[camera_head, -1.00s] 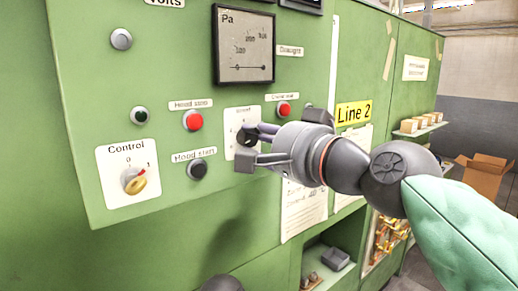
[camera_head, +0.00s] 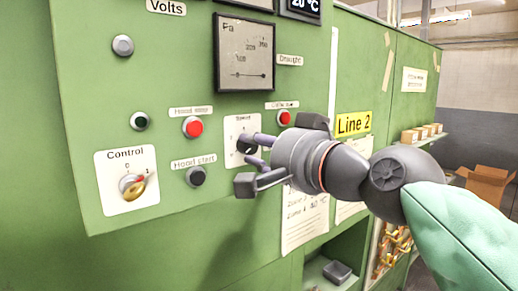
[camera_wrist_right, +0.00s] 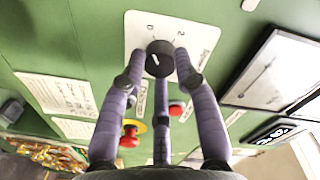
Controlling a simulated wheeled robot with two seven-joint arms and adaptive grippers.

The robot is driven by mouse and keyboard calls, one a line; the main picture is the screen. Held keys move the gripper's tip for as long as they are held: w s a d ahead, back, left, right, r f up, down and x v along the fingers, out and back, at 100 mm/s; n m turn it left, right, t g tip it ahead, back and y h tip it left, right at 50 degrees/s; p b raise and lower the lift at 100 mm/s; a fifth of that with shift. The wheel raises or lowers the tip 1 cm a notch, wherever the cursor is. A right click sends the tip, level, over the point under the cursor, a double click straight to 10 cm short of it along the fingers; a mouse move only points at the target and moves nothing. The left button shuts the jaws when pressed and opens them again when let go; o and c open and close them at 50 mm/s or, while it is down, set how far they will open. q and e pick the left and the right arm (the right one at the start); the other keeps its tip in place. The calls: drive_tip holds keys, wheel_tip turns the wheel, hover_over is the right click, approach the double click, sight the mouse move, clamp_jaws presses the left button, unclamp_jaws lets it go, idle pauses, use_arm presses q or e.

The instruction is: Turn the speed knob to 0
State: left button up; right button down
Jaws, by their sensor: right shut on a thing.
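The speed knob (camera_head: 246,144) is a dark round knob on a white label plate marked "Speed" on the green panel. In the right wrist view the knob (camera_wrist_right: 159,58) has a pale pointer line, with "0" and "2" printed on the plate beyond it. My right gripper (camera_head: 252,150) is shut on the knob, its purple-grey fingers around it; they also show in the wrist view (camera_wrist_right: 158,80). The fingers partly hide the plate's scale. My left gripper is not in view.
Red buttons (camera_head: 193,127) (camera_head: 281,105), a black button (camera_head: 196,176) and the yellow Control knob (camera_head: 133,187) are nearby. The Pa gauge (camera_head: 245,55) is above. The "Line 2" sign (camera_head: 353,123) is to the right. Shelves with boxes stand farther right.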

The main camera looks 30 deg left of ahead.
drive_tip(key=c, duration=0.9)
unclamp_jaws()
drive_tip(key=shift+w, duration=0.15)
drive_tip(key=v, duration=1.2)
drive_tip(key=shift+f, duration=0.15)
